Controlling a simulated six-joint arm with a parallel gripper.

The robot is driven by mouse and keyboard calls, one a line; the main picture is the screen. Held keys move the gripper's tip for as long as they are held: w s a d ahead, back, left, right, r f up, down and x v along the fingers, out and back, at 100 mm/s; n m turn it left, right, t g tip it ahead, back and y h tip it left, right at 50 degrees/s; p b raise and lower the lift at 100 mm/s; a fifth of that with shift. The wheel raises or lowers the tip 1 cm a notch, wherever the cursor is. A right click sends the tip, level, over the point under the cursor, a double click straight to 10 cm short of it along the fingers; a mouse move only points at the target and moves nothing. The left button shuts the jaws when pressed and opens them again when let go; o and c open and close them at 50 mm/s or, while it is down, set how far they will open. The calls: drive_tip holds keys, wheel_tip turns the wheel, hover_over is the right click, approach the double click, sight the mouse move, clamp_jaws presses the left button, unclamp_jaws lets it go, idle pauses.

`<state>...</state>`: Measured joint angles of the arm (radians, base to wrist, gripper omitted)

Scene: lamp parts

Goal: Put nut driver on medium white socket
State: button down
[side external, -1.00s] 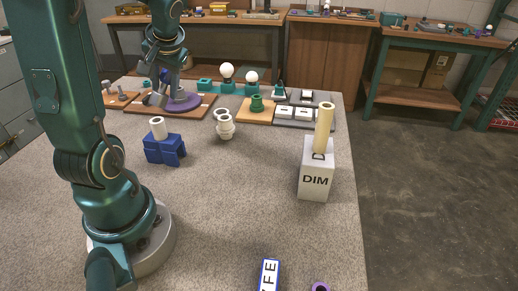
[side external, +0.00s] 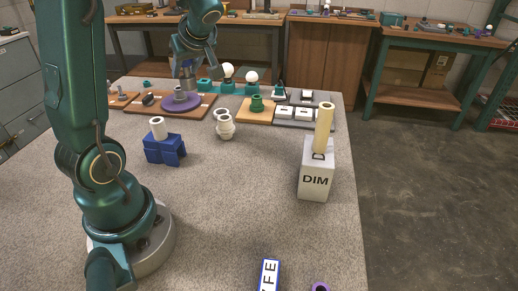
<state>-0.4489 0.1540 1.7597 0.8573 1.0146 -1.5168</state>
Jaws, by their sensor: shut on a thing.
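My gripper (side external: 187,74) is at the back left, over the purple disc (side external: 174,106). It is shut on a small grey and dark-blue thing, seemingly the nut driver; my fingers hide most of it. A short grey cylinder stands on the disc just below; I cannot tell whether the held thing touches it. White ribbed socket-like parts (side external: 225,128) stand on the table right of the disc. I cannot tell which is the medium white socket. My gripper is left of and behind them, apart from them.
A blue block (side external: 165,150) holds a white cylinder (side external: 158,128). Boards with white bulbs (side external: 228,71), a green part (side external: 256,103) and white blocks (side external: 285,111) line the back. A DIM box (side external: 315,178) holds a tall cream tube (side external: 324,127). The table's middle is clear.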

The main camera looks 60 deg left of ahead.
drive_tip(key=shift+w+d+f, duration=0.55)
drive_tip(key=shift+w+f, duration=0.65)
drive_tip(key=shift+f, duration=0.25)
drive_tip(key=shift+w+d+f, duration=0.6)
drive_tip(key=shift+w+f, duration=0.55)
drive_tip(key=shift+f, duration=0.35)
drive_tip(key=shift+w+d+f, duration=0.55)
drive_tip(key=shift+w+f, duration=0.65)
drive_tip(key=shift+f, duration=0.25)
drive_tip(key=shift+f, duration=0.25)
drive_tip(key=shift+c, duration=1.8)
unclamp_jaws()
